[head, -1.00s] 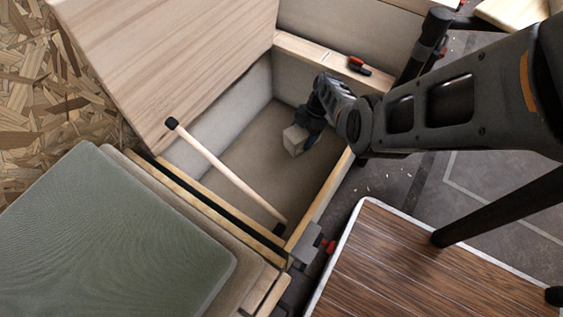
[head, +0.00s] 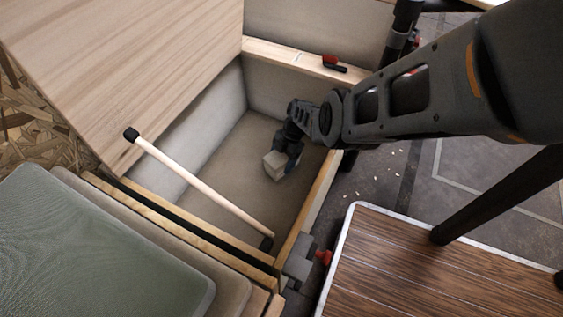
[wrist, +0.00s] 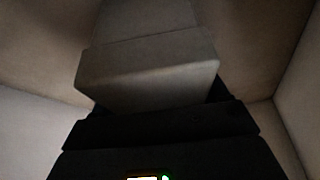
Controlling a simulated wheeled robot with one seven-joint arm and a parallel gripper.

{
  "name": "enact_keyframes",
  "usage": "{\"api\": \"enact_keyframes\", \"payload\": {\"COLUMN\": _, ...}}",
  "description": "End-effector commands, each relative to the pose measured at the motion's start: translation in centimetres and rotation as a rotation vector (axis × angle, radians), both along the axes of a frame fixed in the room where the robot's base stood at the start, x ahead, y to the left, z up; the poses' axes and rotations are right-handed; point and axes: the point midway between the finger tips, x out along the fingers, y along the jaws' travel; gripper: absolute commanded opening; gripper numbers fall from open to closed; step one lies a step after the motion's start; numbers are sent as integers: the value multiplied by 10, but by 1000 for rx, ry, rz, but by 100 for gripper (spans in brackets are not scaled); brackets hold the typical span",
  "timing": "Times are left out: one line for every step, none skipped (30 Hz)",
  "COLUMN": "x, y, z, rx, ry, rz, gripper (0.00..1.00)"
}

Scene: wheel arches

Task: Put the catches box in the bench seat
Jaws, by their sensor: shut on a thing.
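The catches box is a small pale grey-beige box (head: 275,165). My gripper (head: 287,158) is shut on it and holds it inside the open bench seat (head: 222,168). In the wrist view the box (wrist: 150,75) fills the upper middle, in front of the dark gripper (wrist: 160,118). The bench seat is a deep compartment with pale walls and a brown floor. Its wooden lid (head: 130,70) stands raised at the left. I cannot tell whether the box touches the floor. The fingertips are mostly hidden by the box.
A wooden prop stick (head: 200,188) with black ends slants across the left of the opening. A red and black tool (head: 333,65) lies on the back ledge. A green-grey cushion (head: 95,245) is at lower left, a wood-topped table (head: 430,270) at lower right.

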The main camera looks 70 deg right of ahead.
Motion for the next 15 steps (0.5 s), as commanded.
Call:
{"api": "enact_keyframes", "payload": {"x": 0, "y": -1, "z": 2, "rx": 0, "ry": -1, "rz": 0, "gripper": 24}}
{"api": "enact_keyframes", "payload": {"x": 0, "y": -1, "z": 2, "rx": 0, "ry": -1, "rz": 0, "gripper": 24}}
{"api": "enact_keyframes", "payload": {"x": 0, "y": -1, "z": 2, "rx": 0, "ry": -1, "rz": 0, "gripper": 24}}
{"api": "enact_keyframes", "payload": {"x": 0, "y": 0, "z": 2, "rx": 0, "ry": -1, "rz": 0, "gripper": 24}}
{"api": "enact_keyframes", "payload": {"x": 0, "y": 0, "z": 1, "rx": 0, "ry": -1, "rz": 0, "gripper": 24}}
{"api": "enact_keyframes", "payload": {"x": 0, "y": 0, "z": 0, "rx": 0, "ry": -1, "rz": 0, "gripper": 24}}
{"api": "enact_keyframes", "payload": {"x": 0, "y": 0, "z": -2, "rx": 0, "ry": -1, "rz": 0, "gripper": 24}}
{"api": "enact_keyframes", "payload": {"x": 0, "y": 0, "z": -3, "rx": 0, "ry": -1, "rz": 0, "gripper": 24}}
{"api": "enact_keyframes", "payload": {"x": 0, "y": 0, "z": -1, "rx": 0, "ry": 0, "rz": 0, "gripper": 77}}
{"api": "enact_keyframes", "payload": {"x": 0, "y": 0, "z": -1, "rx": 0, "ry": 0, "rz": 0, "gripper": 80}}
{"api": "enact_keyframes", "payload": {"x": 0, "y": 0, "z": -1, "rx": 0, "ry": 0, "rz": -1, "gripper": 83}}
{"api": "enact_keyframes", "payload": {"x": 0, "y": 0, "z": -1, "rx": 0, "ry": 0, "rz": 0, "gripper": 87}}
{"api": "enact_keyframes", "payload": {"x": 0, "y": 0, "z": -1, "rx": 0, "ry": 0, "rz": 0, "gripper": 90}}
{"api": "enact_keyframes", "payload": {"x": 0, "y": 0, "z": -1, "rx": 0, "ry": 0, "rz": -1, "gripper": 93}}
{"api": "enact_keyframes", "payload": {"x": 0, "y": 0, "z": -1, "rx": 0, "ry": 0, "rz": -1, "gripper": 96}}
